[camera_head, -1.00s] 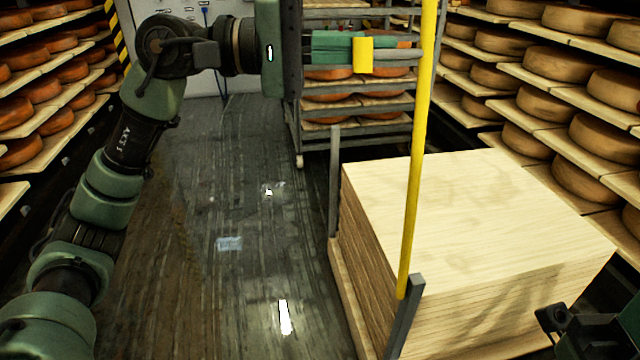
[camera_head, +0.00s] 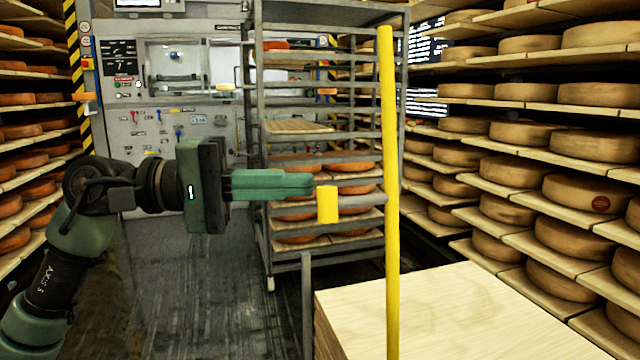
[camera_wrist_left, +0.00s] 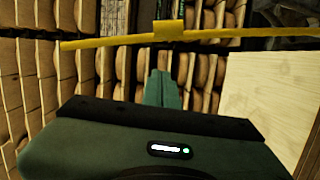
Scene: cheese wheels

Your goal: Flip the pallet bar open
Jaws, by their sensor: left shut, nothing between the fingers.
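The yellow pallet bar (camera_head: 389,150) stands upright at the left edge of the pallet stack in the head view. A small yellow block (camera_head: 327,204) juts out to its left. My left gripper (camera_head: 312,185) is shut and empty, with its green fingertips just left of the block. In the left wrist view the bar (camera_wrist_left: 100,43) crosses the top, with the block (camera_wrist_left: 168,30) beyond my shut fingers (camera_wrist_left: 162,80) and a visible gap between. The bar's lower end is below the head view. My right gripper is not in view.
A pale wooden stack (camera_head: 450,315) sits at the lower right, with a grey post (camera_head: 307,300) beside it. A wheeled metal rack (camera_head: 262,120) stands behind the bar. Cheese shelves (camera_head: 540,110) line both sides. The floor (camera_head: 210,290) at left centre is clear.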

